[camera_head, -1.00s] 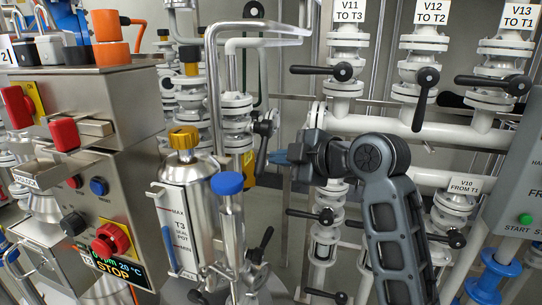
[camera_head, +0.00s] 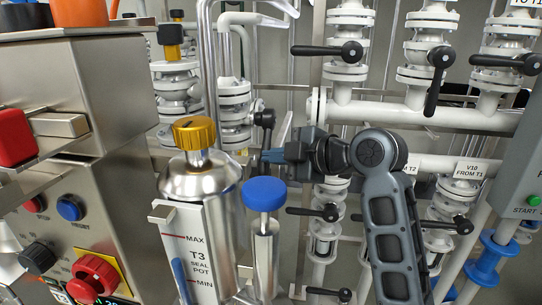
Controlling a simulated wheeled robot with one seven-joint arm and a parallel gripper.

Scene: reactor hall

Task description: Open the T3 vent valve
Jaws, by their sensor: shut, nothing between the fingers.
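The T3 seal pot (camera_head: 200,190) is a shiny metal vessel left of centre, with a white MAX/MIN label plate reading T3. A gold knob (camera_head: 196,130) sits on its top. A blue round cap (camera_head: 264,194) tops a thinner metal tube at its right side. No label shows which of these is the vent valve. My gripper (camera_head: 264,157) is shut and empty, its blue fingertips pointing left, right of the gold knob and above the blue cap in the picture. It appears apart from both, though depth is hard to judge.
White pipes with black-handled valves (camera_head: 327,50) fill the back and right. A grey panel with a green START button (camera_head: 534,200) is at the right edge.

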